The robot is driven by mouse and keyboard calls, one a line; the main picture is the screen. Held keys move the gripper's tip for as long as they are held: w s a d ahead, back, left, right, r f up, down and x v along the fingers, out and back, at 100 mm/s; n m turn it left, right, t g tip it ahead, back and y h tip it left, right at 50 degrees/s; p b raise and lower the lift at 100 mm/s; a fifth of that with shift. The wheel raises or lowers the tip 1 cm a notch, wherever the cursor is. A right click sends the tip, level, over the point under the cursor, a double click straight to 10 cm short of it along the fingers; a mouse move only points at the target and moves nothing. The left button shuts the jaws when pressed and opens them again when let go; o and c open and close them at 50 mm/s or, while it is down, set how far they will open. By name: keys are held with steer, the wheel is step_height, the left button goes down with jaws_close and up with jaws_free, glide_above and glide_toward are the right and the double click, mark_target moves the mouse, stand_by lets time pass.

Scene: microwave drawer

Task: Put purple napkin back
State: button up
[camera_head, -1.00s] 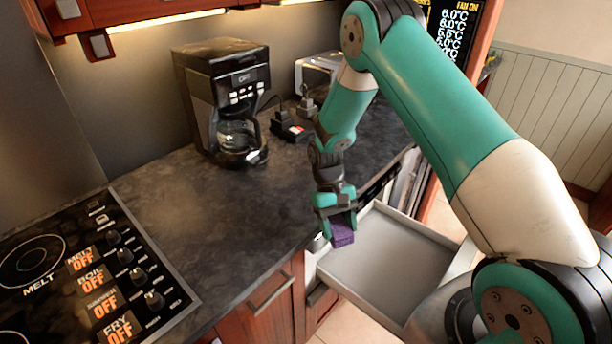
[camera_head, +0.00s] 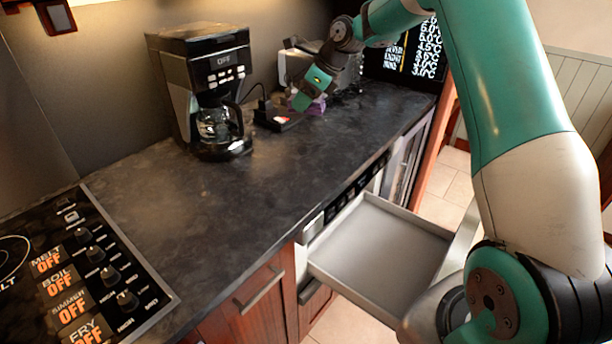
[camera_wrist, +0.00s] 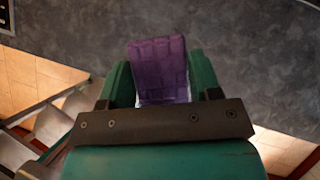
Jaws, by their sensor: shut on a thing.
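The purple napkin (camera_head: 318,106) is a small folded, textured block. It is held in my gripper (camera_head: 306,100) at the back of the dark counter, beside the toaster-like appliance. In the wrist view the napkin (camera_wrist: 158,68) sits between the two green fingers of my gripper (camera_wrist: 160,80), with the grey counter beyond it. In the head view most of the napkin is hidden behind the gripper. I cannot tell whether it touches the counter. The pulled-out microwave drawer (camera_head: 375,248) is open and looks empty.
The counter (camera_head: 215,215) is clear in its middle. A coffee maker (camera_head: 205,85) stands left of my gripper. A small black device (camera_head: 277,118) and a silver appliance (camera_head: 292,62) are close to it. The cooktop (camera_head: 85,270) is at the front left.

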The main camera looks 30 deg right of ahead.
mark_target(298, 169)
steer(key=shift+w+d+m, duration=0.1)
steer(key=shift+m, duration=0.2)
step_height(298, 169, down, 19)
steer(key=p, duration=0.3)
steer(key=shift+f+p, duration=0.15)
steer(key=shift+p, duration=0.25)
steer(key=o, duration=0.8)
steer(key=shift+f, duration=0.1)
